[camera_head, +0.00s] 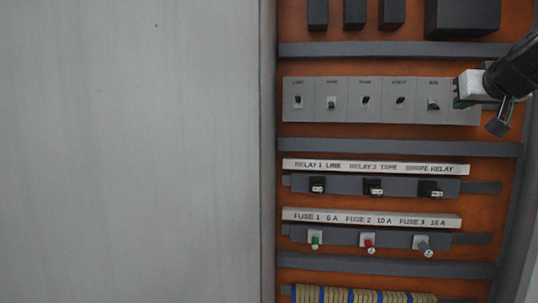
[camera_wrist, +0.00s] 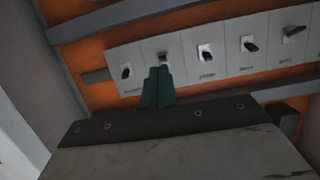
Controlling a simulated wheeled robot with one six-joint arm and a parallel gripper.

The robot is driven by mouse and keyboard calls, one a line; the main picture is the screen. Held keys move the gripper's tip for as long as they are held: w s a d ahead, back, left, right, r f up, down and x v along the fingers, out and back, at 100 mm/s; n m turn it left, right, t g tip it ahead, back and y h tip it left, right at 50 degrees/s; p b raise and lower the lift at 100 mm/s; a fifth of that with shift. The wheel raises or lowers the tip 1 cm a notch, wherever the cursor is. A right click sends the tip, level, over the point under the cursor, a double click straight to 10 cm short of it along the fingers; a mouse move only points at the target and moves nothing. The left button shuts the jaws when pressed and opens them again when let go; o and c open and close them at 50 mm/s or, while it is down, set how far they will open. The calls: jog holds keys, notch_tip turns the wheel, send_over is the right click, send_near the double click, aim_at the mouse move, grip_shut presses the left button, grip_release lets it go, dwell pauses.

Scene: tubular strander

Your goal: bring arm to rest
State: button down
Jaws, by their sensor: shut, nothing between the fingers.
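My arm enters the head view from the upper right. My gripper (camera_head: 461,103) is at the right end of the grey switch panel (camera_head: 381,116), covering part of it. In the wrist view the two green fingers of my gripper (camera_wrist: 159,72) are together, with nothing seen between them. Their tips overlap the lower edge of the panel (camera_wrist: 184,70), just below one black toggle switch (camera_wrist: 163,57). I cannot tell whether they touch the panel.
Below the panel are a relay row (camera_head: 373,187) and a fuse row (camera_head: 367,241) with green, red and grey fuses. Black blocks (camera_head: 354,14) sit above. Grey rails cross the orange backplate. A plain grey cabinet surface (camera_head: 130,150) fills the left, with nothing in front of it.

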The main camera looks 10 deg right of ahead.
jog(key=s+a+f+g+y, duration=0.25)
jog(key=s+a+f, duration=0.2)
jog(key=f, duration=0.55)
jog(key=s+a+f+g+y, duration=0.2)
jog(key=s+a+f+g, duration=0.3)
jog(key=f, duration=0.5)
jog(key=s+a+f+n+g, duration=0.1)
jog(key=s+a+f+g, duration=0.1)
jog(key=s+a+f, duration=0.3)
jog(key=s+a+f+n+g, duration=0.2)
jog(key=s+a+f, duration=0.3)
jog(key=s+f, duration=0.3)
jog(key=shift+s+a+f+g, duration=0.25)
jog(key=shift+s+a+g, duration=0.15)
jog(key=shift+s+g, duration=0.5)
jog(key=shift+s+h, duration=0.15)
jog(key=shift+h, duration=0.1)
